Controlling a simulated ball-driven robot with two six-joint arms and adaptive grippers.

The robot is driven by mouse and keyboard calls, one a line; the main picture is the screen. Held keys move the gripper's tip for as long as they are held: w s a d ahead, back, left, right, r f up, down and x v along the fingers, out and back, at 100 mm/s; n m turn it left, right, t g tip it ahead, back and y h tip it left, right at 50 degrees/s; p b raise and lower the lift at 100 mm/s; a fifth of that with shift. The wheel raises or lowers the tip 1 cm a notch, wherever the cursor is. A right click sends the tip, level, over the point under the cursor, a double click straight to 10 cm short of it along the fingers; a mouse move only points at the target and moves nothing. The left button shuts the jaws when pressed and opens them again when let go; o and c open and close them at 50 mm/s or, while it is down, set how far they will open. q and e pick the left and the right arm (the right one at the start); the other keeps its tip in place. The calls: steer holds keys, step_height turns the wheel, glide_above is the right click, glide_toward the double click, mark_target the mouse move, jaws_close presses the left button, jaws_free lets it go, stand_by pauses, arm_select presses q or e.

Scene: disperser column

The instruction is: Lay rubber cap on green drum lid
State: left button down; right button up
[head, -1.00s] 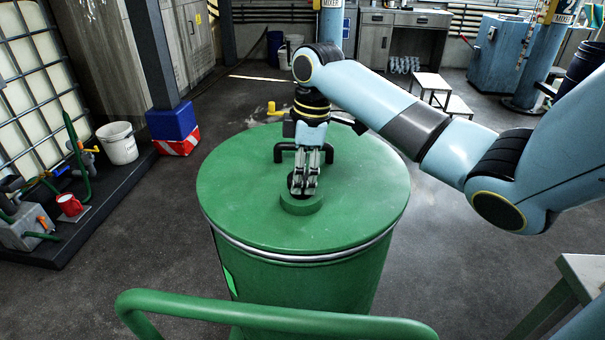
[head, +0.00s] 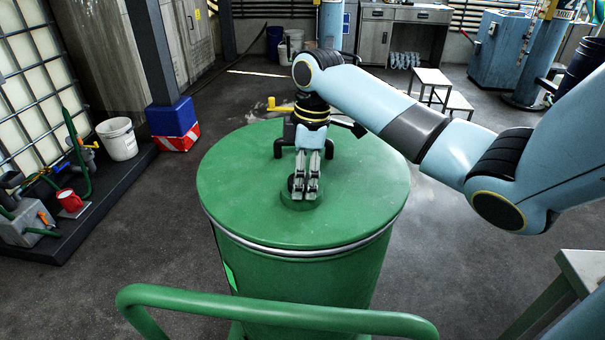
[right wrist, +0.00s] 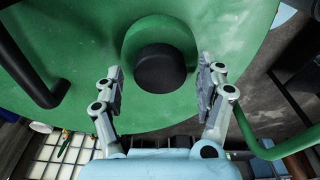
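The green drum lid (head: 235,190) lies flat on a green drum in the head view. The rubber cap (right wrist: 160,68), a black disc, sits over the round raised green boss (right wrist: 190,30) of the lid in the right wrist view. Its underside contact cannot be seen clearly. My right gripper (right wrist: 163,85) is open, with a finger on either side of the cap and gaps to both. In the head view the right gripper (head: 304,190) points down at the boss, and its fingers mostly hide the cap. My left gripper is not in view.
A black handle (head: 330,146) and a yellow-handled valve (head: 280,105) lie behind the gripper. A green rail (head: 270,312) crosses in front of the drum. The lid's right side is clear.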

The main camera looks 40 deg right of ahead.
steer(key=shift+r, duration=0.1)
step_height(320, 180, up, 13)
steer(key=d, duration=0.1)
steer(key=shift+s, duration=0.45)
stand_by(0.5)
